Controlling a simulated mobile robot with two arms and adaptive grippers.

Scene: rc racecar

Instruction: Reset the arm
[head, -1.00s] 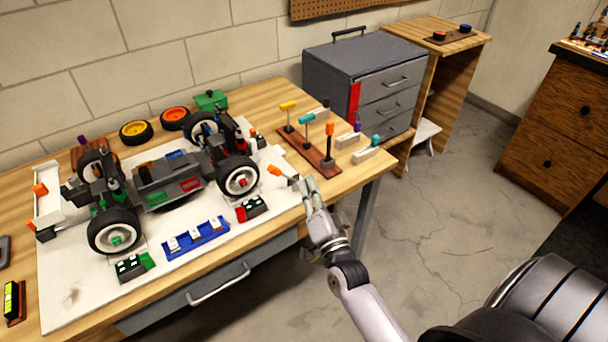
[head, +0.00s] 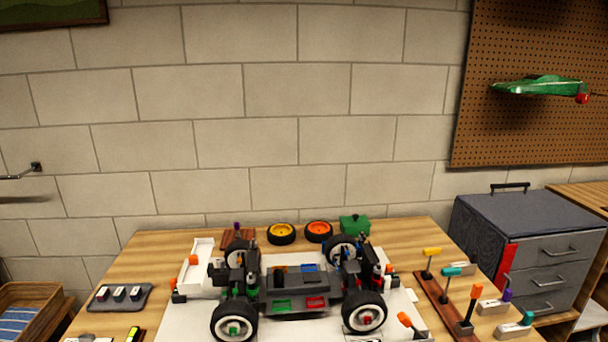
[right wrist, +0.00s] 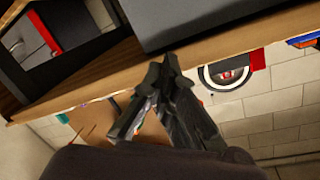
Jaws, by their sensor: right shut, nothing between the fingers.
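My right gripper (right wrist: 165,68) shows in the right wrist view, with its dark fingers shut together and nothing between them. It is near the wooden table edge (right wrist: 85,95) and a dark grey box-like surface (right wrist: 215,20). A white-rimmed wheel (right wrist: 228,75) shows beyond the table edge, right of the fingertips. Neither of my arms shows in the head view. There, the racecar (head: 295,290) stands on the white mat (head: 190,325), its near part close to the frame's bottom edge.
The wooden table (head: 150,262) holds yellow (head: 281,234) and orange (head: 318,231) wheels, a green box (head: 355,225), a tool rack (head: 440,300) and a grey tray (head: 119,297). A grey drawer cabinet (head: 530,240) stands at right. An orange-handled tool (head: 405,320) lies near the car.

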